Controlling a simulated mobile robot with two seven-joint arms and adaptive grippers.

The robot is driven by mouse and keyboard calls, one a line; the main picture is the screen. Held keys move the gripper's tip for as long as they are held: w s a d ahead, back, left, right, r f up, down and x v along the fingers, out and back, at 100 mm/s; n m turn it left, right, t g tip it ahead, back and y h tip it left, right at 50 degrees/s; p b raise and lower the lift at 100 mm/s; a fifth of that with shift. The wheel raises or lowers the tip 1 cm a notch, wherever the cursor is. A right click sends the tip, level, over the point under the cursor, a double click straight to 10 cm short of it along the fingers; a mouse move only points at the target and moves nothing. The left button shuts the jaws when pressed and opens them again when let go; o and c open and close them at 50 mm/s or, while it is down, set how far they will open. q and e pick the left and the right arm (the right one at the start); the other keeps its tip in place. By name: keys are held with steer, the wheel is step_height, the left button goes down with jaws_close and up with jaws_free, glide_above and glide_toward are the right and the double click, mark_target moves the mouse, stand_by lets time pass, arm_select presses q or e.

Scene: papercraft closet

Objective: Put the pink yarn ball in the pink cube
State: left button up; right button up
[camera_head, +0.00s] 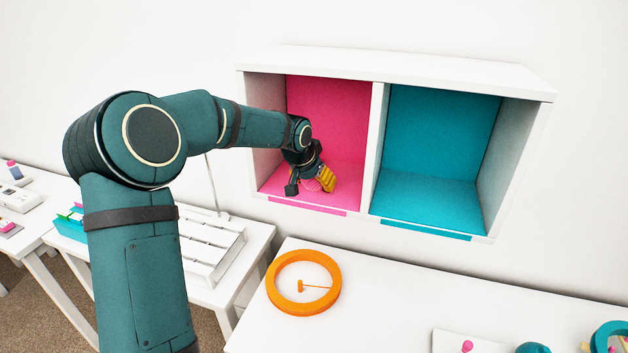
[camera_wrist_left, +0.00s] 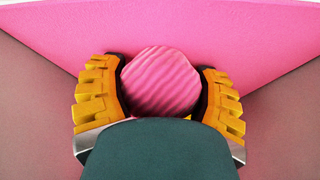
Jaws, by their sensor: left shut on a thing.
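The pink cube (camera_head: 335,115) is the left compartment of a white wall shelf, with a pink back and floor. My left gripper (camera_head: 313,182) reaches into it, low and near its front. In the left wrist view my left gripper (camera_wrist_left: 163,85) is shut on the pink yarn ball (camera_wrist_left: 160,80), with a yellow finger on each side. Pink surface shows behind the ball. I cannot tell whether the ball touches the compartment floor. In the head view the ball is mostly hidden by the gripper. My right gripper is not in view.
A teal compartment (camera_head: 440,140) is to the right, past a white divider (camera_head: 376,140). Below, a white table (camera_head: 400,300) holds an orange ring (camera_head: 275,290) and small craft items at the right. Another white table stands at left.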

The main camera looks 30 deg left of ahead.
arm_select(q)
steer(key=o, duration=1.2)
steer(key=shift+r, duration=0.3)
steer(key=p+v, duration=0.1)
steer(key=v, duration=1)
steer(key=shift+s+r, duration=0.25)
